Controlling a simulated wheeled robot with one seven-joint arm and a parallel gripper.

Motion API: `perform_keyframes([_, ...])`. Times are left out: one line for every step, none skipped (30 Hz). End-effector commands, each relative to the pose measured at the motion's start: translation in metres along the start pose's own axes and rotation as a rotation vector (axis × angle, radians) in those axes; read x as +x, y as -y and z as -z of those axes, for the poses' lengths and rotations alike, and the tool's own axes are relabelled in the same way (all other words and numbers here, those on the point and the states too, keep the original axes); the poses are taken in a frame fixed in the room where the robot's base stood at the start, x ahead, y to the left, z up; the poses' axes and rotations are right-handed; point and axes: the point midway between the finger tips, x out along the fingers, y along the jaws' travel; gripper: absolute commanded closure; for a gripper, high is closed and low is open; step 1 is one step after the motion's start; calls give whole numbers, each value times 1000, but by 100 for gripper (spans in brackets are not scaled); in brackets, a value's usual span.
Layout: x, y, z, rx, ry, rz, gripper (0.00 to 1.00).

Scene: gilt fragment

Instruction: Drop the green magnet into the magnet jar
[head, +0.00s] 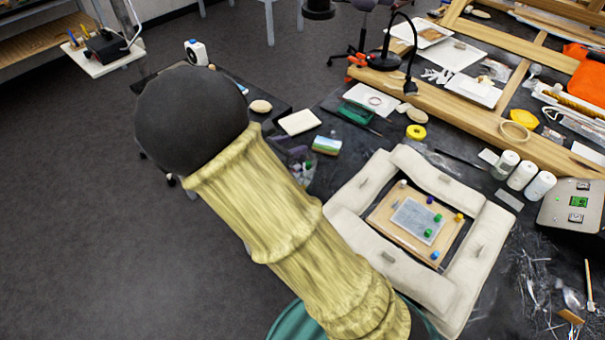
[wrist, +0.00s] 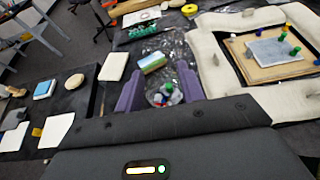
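My gripper (wrist: 161,80) shows in the wrist view as two purple fingers spread wide apart, with nothing touching either of them. Between and below the fingers, the clear magnet jar (wrist: 157,99) holds small coloured pieces. A green piece (wrist: 168,87) shows at the jar; I cannot tell whether it is inside or above it. In the head view the jar (head: 307,174) is partly hidden by my sleeved arm, and purple finger parts (head: 289,152) show beside it. More green magnets (head: 428,232) stand on a grey plate on the framed board.
White padded cushions (head: 470,265) surround the board (head: 385,215) right of the jar. A small landscape picture (head: 326,145) and a pale block (head: 299,122) lie behind the jar.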

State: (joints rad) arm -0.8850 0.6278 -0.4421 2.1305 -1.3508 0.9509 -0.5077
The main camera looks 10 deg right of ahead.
Motion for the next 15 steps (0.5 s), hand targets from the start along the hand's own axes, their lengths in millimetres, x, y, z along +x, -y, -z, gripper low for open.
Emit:
perform_keyframes([-11, -1, 1, 1, -1, -5, 62])
perform_keyframes([-17, -1, 0, 2, -1, -5, 62])
perform_keyframes([-25, -1, 1, 1, -1, -4, 62])
perform_keyframes([-31, -1, 1, 0, -1, -5, 62])
perform_keyframes([-37, -1, 0, 1, -1, -5, 62])
perform_keyframes([-45, -1, 1, 1, -2, -5, 62])
perform_keyframes([-51, 0, 1, 0, -1, -4, 62])
perform_keyframes([-57, -1, 1, 1, -2, -4, 62])
perform_keyframes([-65, -1, 0, 1, -1, -5, 62])
perform_keyframes([-71, -1, 1, 2, -2, -5, 62])
perform_keyframes([-76, -1, 0, 1, -1, -4, 62])
perform_keyframes([-83, -1, 1, 0, -1, -4, 62])
perform_keyframes([-88, -1, 1, 1, -1, -3, 62])
perform_keyframes([-92, -1, 0, 1, 0, -3, 62])
perform_keyframes([-96, -1, 0, 1, -1, -3, 62])
